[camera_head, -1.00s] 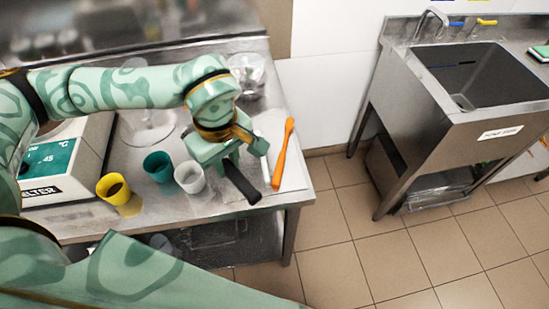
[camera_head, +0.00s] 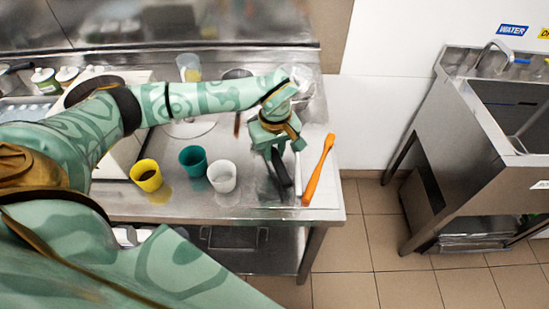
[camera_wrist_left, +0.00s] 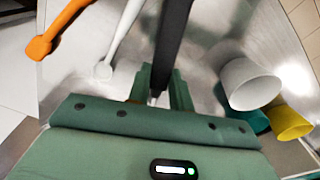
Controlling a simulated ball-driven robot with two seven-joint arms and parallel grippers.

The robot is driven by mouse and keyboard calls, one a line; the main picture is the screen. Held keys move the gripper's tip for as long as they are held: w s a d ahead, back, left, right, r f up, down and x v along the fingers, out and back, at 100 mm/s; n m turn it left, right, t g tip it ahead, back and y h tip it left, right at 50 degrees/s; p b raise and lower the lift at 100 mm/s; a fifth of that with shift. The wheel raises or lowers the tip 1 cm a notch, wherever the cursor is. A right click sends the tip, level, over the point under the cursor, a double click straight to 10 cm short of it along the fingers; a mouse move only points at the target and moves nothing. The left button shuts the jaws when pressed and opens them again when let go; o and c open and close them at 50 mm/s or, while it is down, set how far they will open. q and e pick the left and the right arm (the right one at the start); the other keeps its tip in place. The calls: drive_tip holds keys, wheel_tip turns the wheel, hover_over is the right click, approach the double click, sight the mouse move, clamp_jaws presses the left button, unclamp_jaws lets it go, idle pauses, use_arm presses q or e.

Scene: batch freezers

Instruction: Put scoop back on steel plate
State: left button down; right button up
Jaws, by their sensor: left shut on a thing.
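My left gripper (camera_head: 283,152) is shut on the black handle of the scoop, near the right end of the steel table. The black handle (camera_head: 280,168) points toward the front edge in the head view. In the left wrist view, the handle (camera_wrist_left: 172,40) runs up from between the fingers (camera_wrist_left: 160,92); the scoop's head cannot be made out. My right gripper is not in view.
A white utensil (camera_wrist_left: 120,40) lies between the orange spatula and the scoop. A white cup (camera_head: 222,176), a teal cup (camera_head: 193,161) and a yellow cup (camera_head: 146,175) stand left of my gripper. A steel sink (camera_head: 480,150) stands apart on the right.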

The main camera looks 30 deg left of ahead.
use_arm(q)
drive_tip(key=shift+s+f, duration=0.1)
drive_tip(key=shift+f, duration=1.2)
drive_tip(key=shift+f, duration=0.1)
drive_tip(key=c, duration=1.3)
unclamp_jaws()
drive_tip(key=shift+o, duration=0.2)
drive_tip(key=r, duration=0.3)
drive_tip(key=r+p, duration=0.1)
drive_tip(key=r, duration=0.3)
drive_tip(key=r+p, duration=0.1)
drive_tip(key=r, duration=0.3)
drive_tip(key=shift+s+d, duration=0.2)
drive_tip(key=shift+d, duration=0.05)
drive_tip(key=shift+r, duration=0.6)
drive_tip(key=shift+d, duration=0.1)
